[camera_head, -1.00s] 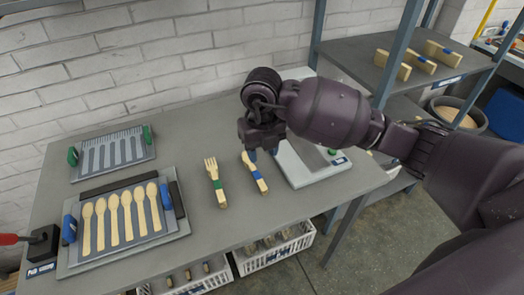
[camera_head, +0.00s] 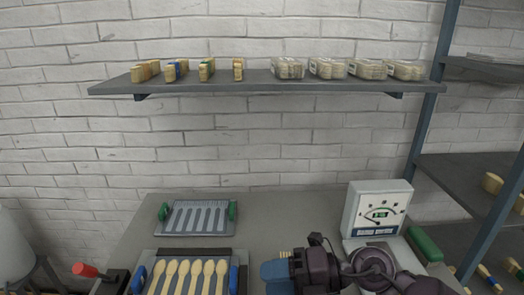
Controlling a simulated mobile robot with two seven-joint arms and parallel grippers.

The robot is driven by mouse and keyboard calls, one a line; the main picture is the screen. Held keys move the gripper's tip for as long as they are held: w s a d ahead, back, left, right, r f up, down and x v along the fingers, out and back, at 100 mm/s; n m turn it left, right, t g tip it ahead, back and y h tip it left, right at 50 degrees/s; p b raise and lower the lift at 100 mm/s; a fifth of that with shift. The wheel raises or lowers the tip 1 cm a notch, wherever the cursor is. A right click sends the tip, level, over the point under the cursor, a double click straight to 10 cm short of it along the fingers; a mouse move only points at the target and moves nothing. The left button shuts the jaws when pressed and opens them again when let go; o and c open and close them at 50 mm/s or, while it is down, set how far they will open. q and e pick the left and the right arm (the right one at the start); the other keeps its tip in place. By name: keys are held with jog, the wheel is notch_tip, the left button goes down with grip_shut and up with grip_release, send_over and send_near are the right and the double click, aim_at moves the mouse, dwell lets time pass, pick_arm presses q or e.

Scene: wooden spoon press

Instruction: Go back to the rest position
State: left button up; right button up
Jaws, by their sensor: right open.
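My right gripper (camera_head: 275,272) is low in the picture, in front of the scale, with its blue fingers pointing left over the table. It is open, and I see nothing held in it. Part of a wooden fork (camera_head: 285,253) shows just behind the fingers; the rest of it is hidden. My left gripper is not in view.
A white scale (camera_head: 378,210) stands close behind my right arm. Left on the table (camera_head: 270,210) are a spoon mould (camera_head: 240,256) holding several wooden spoons, an empty mould (camera_head: 197,217) and a red handle (camera_head: 85,270). A loaded wall shelf (camera_head: 265,88) hangs above.

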jog(key=w+d+r+m+t+y, duration=0.15)
jog(key=d+r+m+t, duration=0.45)
jog(key=m+t, duration=0.75)
jog(key=d+f+m+t+h, duration=0.2)
jog(key=d+f+m+h, duration=0.1)
jog(key=d+m+h, duration=0.45)
jog(key=d+f+m+t+h, duration=0.35)
jog(key=d+m+h, duration=0.25)
jog(key=m+h, duration=0.25)
jog(key=s+d+f+m+g+h, duration=0.4)
jog(key=s+d+f+m+g, duration=0.15)
jog(key=s+f+g, duration=0.45)
jog(key=s+f+g+y, duration=0.2)
jog(key=s+f+g, duration=0.55)
jog(key=s, duration=0.55)
jog(key=w+f+t, duration=0.8)
jog(key=f+t, duration=0.1)
jog(key=shift+y, duration=0.45)
